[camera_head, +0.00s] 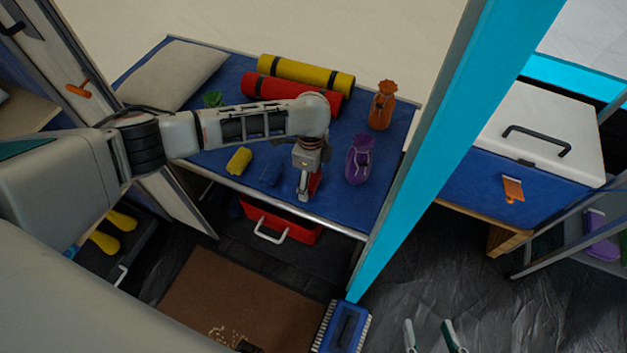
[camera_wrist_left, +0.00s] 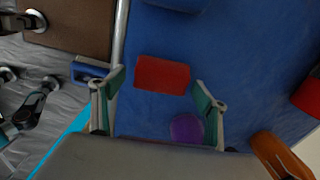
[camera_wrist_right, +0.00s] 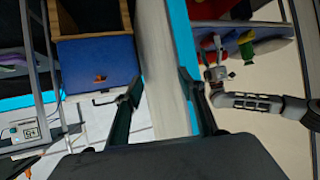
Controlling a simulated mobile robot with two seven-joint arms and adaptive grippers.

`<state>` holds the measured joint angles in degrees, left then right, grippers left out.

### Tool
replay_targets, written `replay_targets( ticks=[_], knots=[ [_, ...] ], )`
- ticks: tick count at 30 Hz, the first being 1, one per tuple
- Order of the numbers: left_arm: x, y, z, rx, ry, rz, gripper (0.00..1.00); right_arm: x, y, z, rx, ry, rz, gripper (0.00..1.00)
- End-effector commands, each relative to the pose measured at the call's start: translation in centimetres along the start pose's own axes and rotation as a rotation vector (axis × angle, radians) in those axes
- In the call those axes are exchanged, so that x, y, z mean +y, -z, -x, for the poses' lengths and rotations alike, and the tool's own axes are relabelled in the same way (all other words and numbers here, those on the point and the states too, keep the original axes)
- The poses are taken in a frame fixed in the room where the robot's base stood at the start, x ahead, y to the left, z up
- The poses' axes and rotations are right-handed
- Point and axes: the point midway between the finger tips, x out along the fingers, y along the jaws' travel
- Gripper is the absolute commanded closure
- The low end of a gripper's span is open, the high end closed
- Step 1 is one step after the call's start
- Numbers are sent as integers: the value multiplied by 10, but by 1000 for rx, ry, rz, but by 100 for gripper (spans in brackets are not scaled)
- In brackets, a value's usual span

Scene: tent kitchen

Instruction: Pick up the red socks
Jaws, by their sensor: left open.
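The red socks (camera_wrist_left: 162,75) show in the left wrist view as a red roll on the blue bed, between and just beyond my left fingertips. In the head view a bit of the red socks (camera_head: 315,184) shows beside my left gripper (camera_head: 304,194), which hides the rest. My left gripper (camera_wrist_left: 158,92) is open above the bed, with nothing held; contact with the socks cannot be told. My right gripper (camera_head: 432,335) is open and empty at the bottom of the head view, far from the bed. Its open fingers also show in the right wrist view (camera_wrist_right: 160,90).
A blue roll (camera_head: 273,167) and a yellow roll (camera_head: 238,160) lie left of the gripper. A purple bag (camera_head: 359,160) stands close on the right, an orange bag (camera_head: 382,105) behind it. Red (camera_head: 268,87) and yellow (camera_head: 315,76) mats lie behind. A cyan post (camera_head: 440,150) separates my arms.

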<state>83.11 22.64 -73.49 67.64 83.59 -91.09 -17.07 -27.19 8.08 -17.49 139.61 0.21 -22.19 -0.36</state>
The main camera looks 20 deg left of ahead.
Motion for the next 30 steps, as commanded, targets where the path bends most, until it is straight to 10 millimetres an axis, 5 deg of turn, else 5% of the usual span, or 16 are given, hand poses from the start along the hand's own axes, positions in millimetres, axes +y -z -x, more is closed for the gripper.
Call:
replay_targets(
  ticks=[2,9,14,30],
  knots=[
    [3,-1,-16,-1,-9,1,26,-4,5,-3,15,5,-22,60],
    [-1,-1,-10,0,3,1,26,-2,25,-4,54,1,-24,60],
    [-1,-1,-11,0,2,1,63,-2,20,-3,45,2,-21,60],
    [-2,0,4,0,6,1,63,0,20,-2,40,-1,-4,60]
  ],
)
